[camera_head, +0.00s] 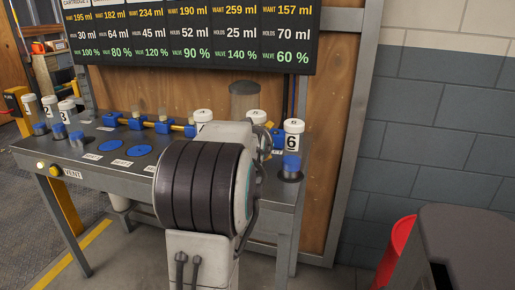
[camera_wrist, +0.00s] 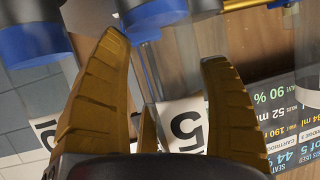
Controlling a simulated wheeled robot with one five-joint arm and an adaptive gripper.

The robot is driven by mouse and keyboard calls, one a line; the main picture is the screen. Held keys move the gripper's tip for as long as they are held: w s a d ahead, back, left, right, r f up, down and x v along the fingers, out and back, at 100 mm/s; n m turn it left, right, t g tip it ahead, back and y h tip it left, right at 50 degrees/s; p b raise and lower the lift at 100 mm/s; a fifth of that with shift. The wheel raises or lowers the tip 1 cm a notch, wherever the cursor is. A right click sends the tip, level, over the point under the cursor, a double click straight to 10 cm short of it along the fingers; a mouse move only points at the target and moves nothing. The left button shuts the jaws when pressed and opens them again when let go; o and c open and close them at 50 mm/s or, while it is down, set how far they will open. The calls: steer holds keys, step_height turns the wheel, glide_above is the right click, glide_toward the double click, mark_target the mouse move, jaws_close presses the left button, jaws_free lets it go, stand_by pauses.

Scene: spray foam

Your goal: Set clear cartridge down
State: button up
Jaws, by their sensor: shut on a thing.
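The cartridge's blue part (camera_wrist: 151,14) shows at the top of the tilted wrist view. In the head view, my arm hides most of the gripper and cartridge; a white cap (camera_head: 257,116) shows just right of the arm. I cannot tell whether the cartridge's base touches the grey bench (camera_head: 90,166).
Cartridge 6 (camera_head: 293,136) stands close to the right, near the bench's right end. Several other cartridges (camera_head: 50,110) stand at the left. Flat blue discs (camera_head: 115,163) lie on the front of the bench.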

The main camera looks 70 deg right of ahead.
steer(key=shift+f, duration=0.45)
steer(key=shift+f+b, duration=0.2)
steer(key=shift+b, duration=0.2)
steer(key=o, duration=1.3)
steer(key=shift+r+p, duration=0.2)
steer(key=shift+p, duration=0.15)
steer(key=v, duration=1.2)
steer(key=shift+f+p, duration=0.1)
steer(key=shift+p, duration=0.2)
steer(key=shift+w, duration=0.1)
